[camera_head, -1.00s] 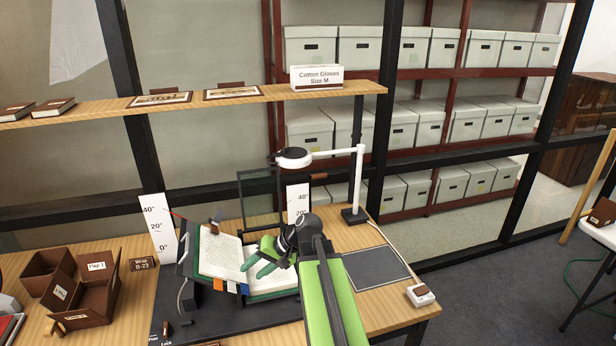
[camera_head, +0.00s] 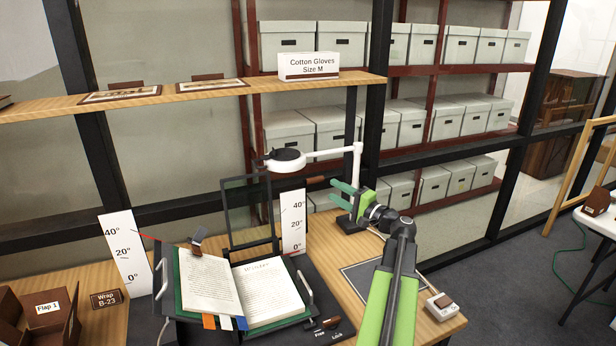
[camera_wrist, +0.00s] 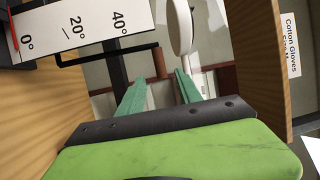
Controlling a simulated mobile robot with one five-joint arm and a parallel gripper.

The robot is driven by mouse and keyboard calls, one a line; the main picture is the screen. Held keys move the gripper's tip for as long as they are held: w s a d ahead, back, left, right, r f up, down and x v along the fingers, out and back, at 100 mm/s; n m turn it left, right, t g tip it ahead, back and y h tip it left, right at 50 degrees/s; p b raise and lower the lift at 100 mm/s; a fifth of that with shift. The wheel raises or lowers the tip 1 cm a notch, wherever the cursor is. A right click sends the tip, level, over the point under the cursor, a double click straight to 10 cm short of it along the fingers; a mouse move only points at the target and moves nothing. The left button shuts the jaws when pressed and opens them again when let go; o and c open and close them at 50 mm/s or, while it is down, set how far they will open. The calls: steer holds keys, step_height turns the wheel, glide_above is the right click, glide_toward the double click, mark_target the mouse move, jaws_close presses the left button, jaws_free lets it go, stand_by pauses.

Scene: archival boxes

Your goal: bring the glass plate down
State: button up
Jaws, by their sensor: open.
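The glass plate (camera_head: 247,208) stands raised in a dark frame behind the open book (camera_head: 265,290), in the head view. A brown handle (camera_head: 316,180) sticks out to its right. My gripper (camera_head: 334,193) is open and empty, with its green fingers pointing left, just right of the handle and close to it in the picture. In the wrist view, the handle (camera_wrist: 159,62) shows beyond and between the fingertips (camera_wrist: 160,80). The fingers appear apart from it. Part of the dark plate frame (camera_wrist: 105,52) shows left of the handle.
A white lamp (camera_head: 330,153) arches over the cradle, its post right beside my gripper. An angle scale (camera_head: 293,222) stands behind the book, and another (camera_head: 126,250) at left. A shelf (camera_head: 220,92) with a glove box (camera_head: 308,66) is above. A dark mat (camera_head: 365,275) lies right.

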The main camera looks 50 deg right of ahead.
steer(key=w+r+p, duration=0.1)
steer(key=w, duration=1.1)
steer(key=shift+r, duration=0.1)
jaws_close()
stand_by(0.8)
